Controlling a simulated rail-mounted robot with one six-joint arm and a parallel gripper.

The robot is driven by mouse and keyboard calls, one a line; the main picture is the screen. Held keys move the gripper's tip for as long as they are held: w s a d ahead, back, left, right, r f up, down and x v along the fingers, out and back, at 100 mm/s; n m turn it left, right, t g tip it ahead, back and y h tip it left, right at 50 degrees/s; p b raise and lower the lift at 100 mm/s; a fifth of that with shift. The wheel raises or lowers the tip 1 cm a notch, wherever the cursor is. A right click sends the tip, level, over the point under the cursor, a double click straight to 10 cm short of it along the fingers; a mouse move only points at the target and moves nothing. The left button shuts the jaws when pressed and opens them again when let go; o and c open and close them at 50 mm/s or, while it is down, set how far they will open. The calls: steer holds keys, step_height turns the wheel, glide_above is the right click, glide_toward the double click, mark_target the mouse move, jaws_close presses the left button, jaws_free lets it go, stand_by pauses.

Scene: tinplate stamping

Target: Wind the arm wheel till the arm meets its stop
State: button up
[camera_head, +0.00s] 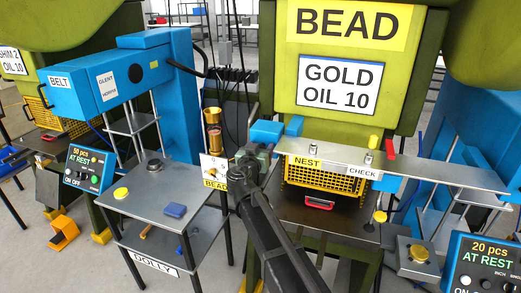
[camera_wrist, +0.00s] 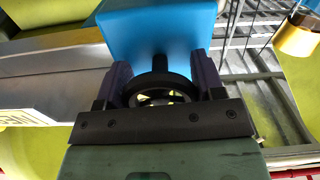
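The arm wheel (camera_wrist: 172,81), a small black ring with a hub, is in the wrist view in front of a blue block (camera_wrist: 158,28). My gripper (camera_wrist: 163,74) has its two purple fingers on either side of the wheel, with no clear gap between fingers and rim. In the head view my gripper (camera_head: 250,158) is at the left end of the grey arm plate, below the blue block (camera_head: 266,132); the wheel is hidden there by my gripper. The grey arm (camera_head: 420,172) carries NEST and CHECK labels and spans the BEAD press. I cannot tell where its stop is.
A gold cup stack (camera_head: 213,130) stands just left of my gripper. A DOLLY table (camera_head: 150,198) with a yellow knob is at left. A red tab (camera_head: 390,148) stands behind the arm plate. Control boxes (camera_head: 88,168) reading AT REST stand at left and lower right.

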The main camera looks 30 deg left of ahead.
steer(key=shift+c, duration=0.8)
steer(key=n, duration=0.6)
steer(key=shift+n, duration=0.3)
steer(key=n, duration=0.3)
steer(key=shift+n, duration=0.3)
steer(key=n, duration=0.3)
steer(key=shift+n, duration=0.3)
steer(key=n, duration=1.3)
steer(key=shift+n, duration=0.3)
